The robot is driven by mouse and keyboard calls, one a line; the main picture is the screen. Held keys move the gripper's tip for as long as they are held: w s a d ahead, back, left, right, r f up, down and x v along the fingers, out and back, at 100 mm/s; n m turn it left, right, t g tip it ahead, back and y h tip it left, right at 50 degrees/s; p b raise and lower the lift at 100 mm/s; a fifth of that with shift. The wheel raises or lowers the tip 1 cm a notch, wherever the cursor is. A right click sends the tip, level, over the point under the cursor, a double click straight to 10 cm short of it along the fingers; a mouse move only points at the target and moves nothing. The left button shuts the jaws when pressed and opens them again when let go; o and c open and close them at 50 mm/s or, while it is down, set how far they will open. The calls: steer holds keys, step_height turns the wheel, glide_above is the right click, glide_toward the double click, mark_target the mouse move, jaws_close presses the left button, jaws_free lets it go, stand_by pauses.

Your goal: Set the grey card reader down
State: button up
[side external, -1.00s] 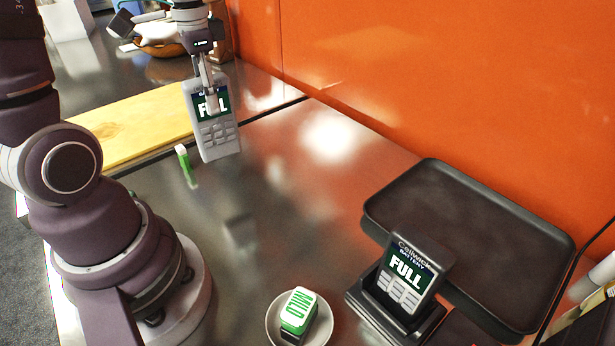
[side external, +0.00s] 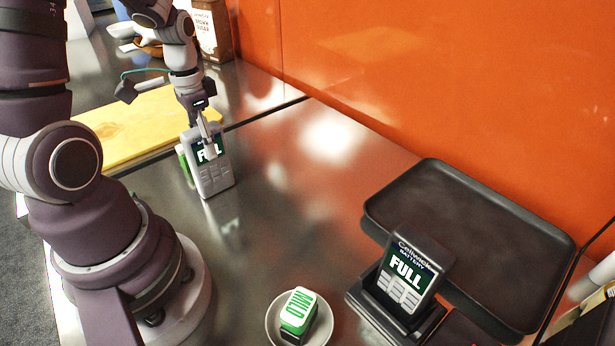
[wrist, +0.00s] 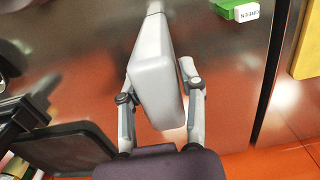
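The grey card reader (side external: 216,178), with a dark green screen reading FULL, hangs upright and slightly tilted from my gripper (side external: 209,147). Its lower edge is at or just above the steel counter; I cannot tell whether it touches. In the wrist view the reader's pale grey body (wrist: 156,85) sits between the two fingers of my gripper (wrist: 158,88), which are closed around it. A second, similar reader (side external: 407,272), also showing FULL, leans in a black dock (side external: 366,298) at the lower right.
A green and white block (side external: 182,156) stands just behind the held reader, partly hidden; it also shows in the wrist view (wrist: 238,10). A black tray (side external: 500,215), a white bowl (side external: 273,325) holding a MILD block (side external: 299,312), and a wooden board (side external: 130,125) surround clear steel counter.

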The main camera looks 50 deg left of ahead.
steer(key=shift+o, duration=1.2)
steer(key=shift+r, duration=0.1)
steer(key=r, duration=1.2)
steer(key=shift+d+r, duration=0.1)
steer(key=shift+d, duration=0.15)
steer(key=s+d+t, duration=0.1)
steer(key=d+t, duration=0.4)
steer(key=d, duration=0.8)
steer(key=shift+t, duration=0.3)
